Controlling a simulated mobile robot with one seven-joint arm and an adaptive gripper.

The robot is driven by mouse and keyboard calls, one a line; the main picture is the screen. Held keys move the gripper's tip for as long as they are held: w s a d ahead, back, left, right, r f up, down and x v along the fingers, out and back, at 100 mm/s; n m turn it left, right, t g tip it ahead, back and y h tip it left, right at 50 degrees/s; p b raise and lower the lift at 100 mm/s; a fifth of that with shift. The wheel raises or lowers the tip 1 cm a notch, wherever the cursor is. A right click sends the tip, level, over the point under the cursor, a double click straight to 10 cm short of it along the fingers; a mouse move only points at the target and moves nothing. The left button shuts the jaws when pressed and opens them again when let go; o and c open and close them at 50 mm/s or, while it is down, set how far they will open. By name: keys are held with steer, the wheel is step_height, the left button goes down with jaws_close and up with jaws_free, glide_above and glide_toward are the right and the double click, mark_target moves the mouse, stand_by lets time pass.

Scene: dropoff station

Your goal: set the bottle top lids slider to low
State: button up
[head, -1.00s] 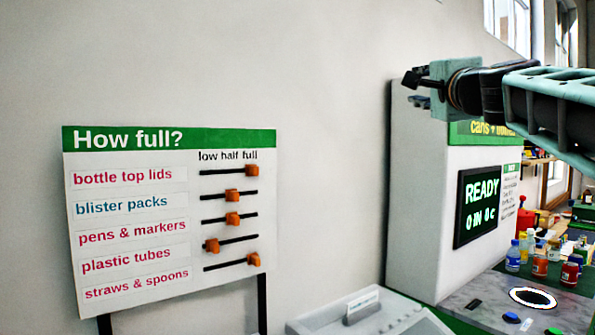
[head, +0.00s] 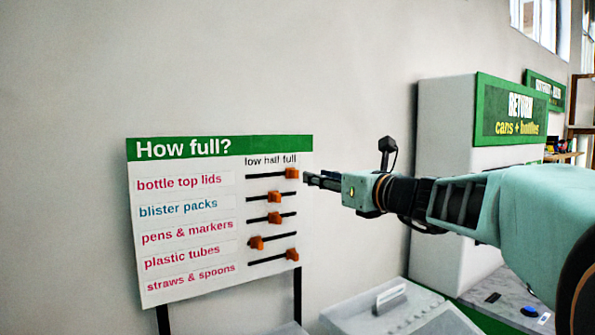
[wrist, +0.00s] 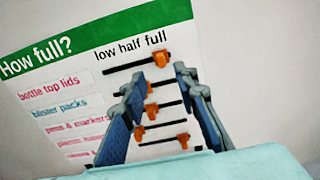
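The "How full?" board (head: 222,292) has a column of slider tracks marked low, half, full. The bottle top lids slider is the top one; its orange knob (head: 291,173) is at the right end, under "full". That knob also shows in the wrist view (wrist: 161,59). My gripper (head: 308,180) is just right of the board, beside the top knob. In the wrist view my gripper (wrist: 161,78) is open and empty, its fingers apart, with the top knob just beyond the gap between their tips. I cannot tell the exact distance to the board.
The blister packs knob (head: 274,197) and pens & markers knob (head: 274,217) sit near half. The plastic tubes knob (head: 256,242) is near low; the straws & spoons knob (head: 291,254) is at full. A white return machine (head: 440,180) stands right, a light grey bin (head: 390,308) below.

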mark_target(297, 172)
steer(key=p+x, duration=0.1)
steer(key=x, duration=0.8)
steer(key=shift+p, duration=0.35)
jaws_close()
